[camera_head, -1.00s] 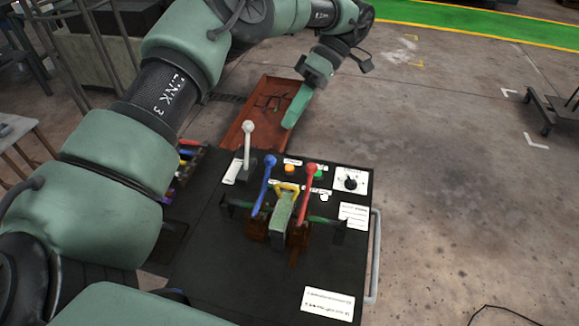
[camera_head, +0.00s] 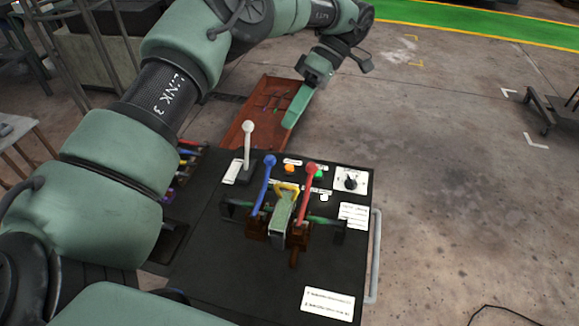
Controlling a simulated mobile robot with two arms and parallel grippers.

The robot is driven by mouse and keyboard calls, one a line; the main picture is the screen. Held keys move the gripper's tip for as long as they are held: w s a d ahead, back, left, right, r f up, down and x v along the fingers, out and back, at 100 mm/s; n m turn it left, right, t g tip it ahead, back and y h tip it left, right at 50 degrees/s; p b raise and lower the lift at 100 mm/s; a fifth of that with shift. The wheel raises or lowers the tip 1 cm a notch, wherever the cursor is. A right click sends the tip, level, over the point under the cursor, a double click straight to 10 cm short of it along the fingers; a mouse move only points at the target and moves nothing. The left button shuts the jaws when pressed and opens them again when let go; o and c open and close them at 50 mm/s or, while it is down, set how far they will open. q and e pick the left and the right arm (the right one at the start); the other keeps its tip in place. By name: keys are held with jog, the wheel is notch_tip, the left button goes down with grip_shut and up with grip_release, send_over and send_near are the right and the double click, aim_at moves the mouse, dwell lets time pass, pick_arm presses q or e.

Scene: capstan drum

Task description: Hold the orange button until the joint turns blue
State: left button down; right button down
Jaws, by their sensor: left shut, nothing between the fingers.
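The orange button (camera_head: 289,168) is a small round knob near the back edge of the black panel (camera_head: 215,275). A green button (camera_head: 319,173) is to its right. My left gripper (camera_head: 291,122) is shut and empty, its green fingers pointing down above the panel's back edge, above and apart from the orange button. The joint (camera_head: 283,215) appears to be the green piece at the middle of the panel, between brown blocks under a yellow part; it is not blue. My right gripper is not in view.
A white-knobbed lever (camera_head: 248,145), a blue lever (camera_head: 266,180) and a red lever (camera_head: 307,190) stand up around the button. A black dial (camera_head: 351,181) is at the right. A red-brown tray (camera_head: 240,140) lies behind the panel. A grey rail (camera_head: 375,255) runs along its right side.

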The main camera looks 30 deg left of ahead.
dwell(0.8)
pick_arm(q)
jog(key=w+d+f+n+t+h+b, duration=0.15)
jog(key=d+f, duration=0.25)
jog(key=f, duration=0.5)
jog(key=w+d+f+n+t+h+b, duration=0.1)
jog(key=d+f+n+t+h, duration=0.15)
jog(key=d+f, duration=0.4)
jog(key=w+a+f+n+t+b, duration=0.1)
jog(key=w+a+n+t+b, duration=0.1)
jog(key=a, duration=0.5)
jog(key=w+a+f+n+t+h+b, duration=0.1)
jog(key=w+a+f+n+t+b, duration=0.1)
jog(key=w+a+n+t+b, duration=0.1)
jog(key=w+a+f+n+t+h+b, duration=0.1)
jog(key=w+a+f+n+t+b, duration=0.1)
jog(key=w+a+n+t, duration=0.3)
jog(key=w+a+n+b, duration=0.1)
jog(key=a+n, duration=0.3)
jog(key=a, duration=0.1)
jog(key=shift+a+f, duration=0.2)
jog(key=shift+a, duration=0.1)
jog(key=shift+w+f, duration=0.1)
